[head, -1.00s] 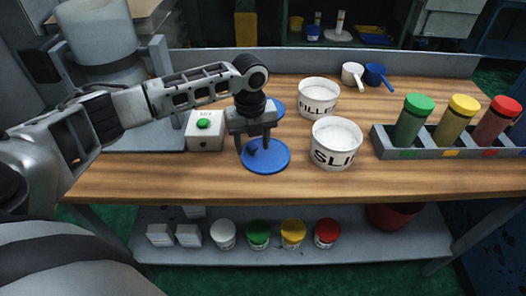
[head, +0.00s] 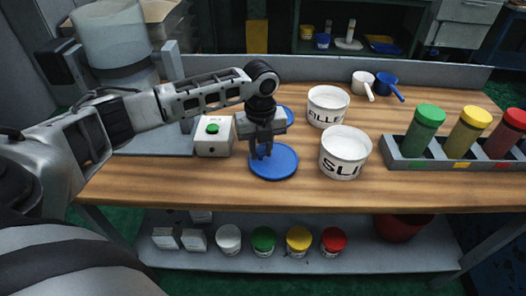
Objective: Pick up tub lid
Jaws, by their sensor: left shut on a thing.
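A round blue tub lid (head: 282,163) lies flat on the wooden bench, in front of the button box and left of the front tub. My left gripper (head: 263,152) points down over the lid and is shut on its small knob, which the fingers mostly hide. I see no clear gap between lid and bench. A second blue lid (head: 289,115) lies behind, partly hidden by my gripper. Two white tubs of pale contents, a front tub (head: 345,152) and a rear tub (head: 327,105), stand open to the right. My right gripper is not in view.
A white box with a green button (head: 213,135) stands close left of the gripper. A grey rack (head: 405,163) of green, yellow and red-capped bottles is at the right. White and blue scoops (head: 388,84) lie behind. Bare wood lies along the front edge.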

